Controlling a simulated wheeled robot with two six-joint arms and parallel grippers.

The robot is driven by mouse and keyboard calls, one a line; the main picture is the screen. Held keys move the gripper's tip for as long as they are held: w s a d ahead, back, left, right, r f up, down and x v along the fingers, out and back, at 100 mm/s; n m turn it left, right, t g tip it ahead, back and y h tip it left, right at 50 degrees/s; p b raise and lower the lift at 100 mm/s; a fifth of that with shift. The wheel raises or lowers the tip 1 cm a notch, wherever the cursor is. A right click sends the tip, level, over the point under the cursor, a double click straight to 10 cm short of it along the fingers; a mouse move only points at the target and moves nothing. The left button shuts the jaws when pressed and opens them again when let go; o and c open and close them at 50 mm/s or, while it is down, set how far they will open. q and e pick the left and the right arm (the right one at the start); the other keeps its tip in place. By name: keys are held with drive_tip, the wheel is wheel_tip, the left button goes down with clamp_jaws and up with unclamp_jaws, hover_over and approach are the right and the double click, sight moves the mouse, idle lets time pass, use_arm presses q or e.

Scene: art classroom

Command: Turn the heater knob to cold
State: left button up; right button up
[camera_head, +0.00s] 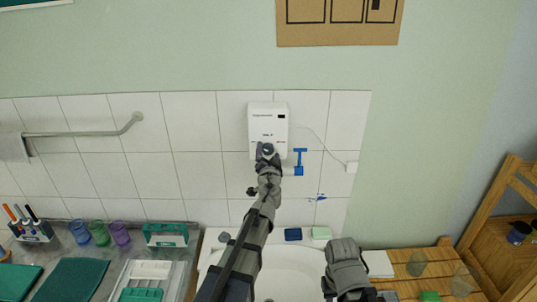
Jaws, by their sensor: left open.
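A white sink (290,270) lies below the heater. A blue squeegee-like tool (300,162) hangs right of it. Coloured cups (99,233) and a green-and-white box (166,235) stand on the left counter. A wooden bench (425,262) is at right. The wall beside the heater is mostly clear.

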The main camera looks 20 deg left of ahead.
use_arm(q)
drive_tip(key=v, duration=0.8)
drive_tip(key=shift+w, duration=0.1)
